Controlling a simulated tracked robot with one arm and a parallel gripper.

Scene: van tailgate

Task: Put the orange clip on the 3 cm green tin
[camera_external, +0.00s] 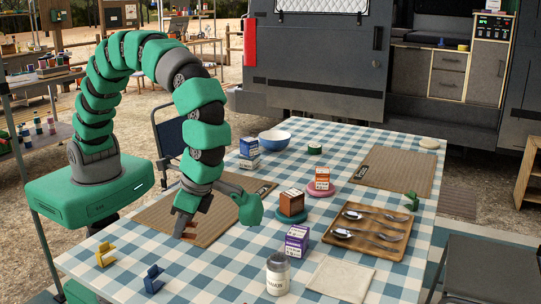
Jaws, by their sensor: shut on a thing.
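My gripper (186,214) points down over the left part of the checked table. It is shut on the orange clip (189,230), a small orange-brown piece at its fingertips. The clip looks to be above or near the cloth by the left woven mat; the exact height cannot be told. A small green tin (314,149) with a pale top stands toward the back of the table, right of the bowl. It is well apart from my gripper. Its size in centimetres cannot be read.
A yellow clip (104,256) and blue clip (153,280) lie front left; a green clip (412,201) is at right. Boxes (291,204), a jar (278,276), a spoon tray (351,249) and a bowl (274,139) occupy the table. The woven mat (379,165) is bare.

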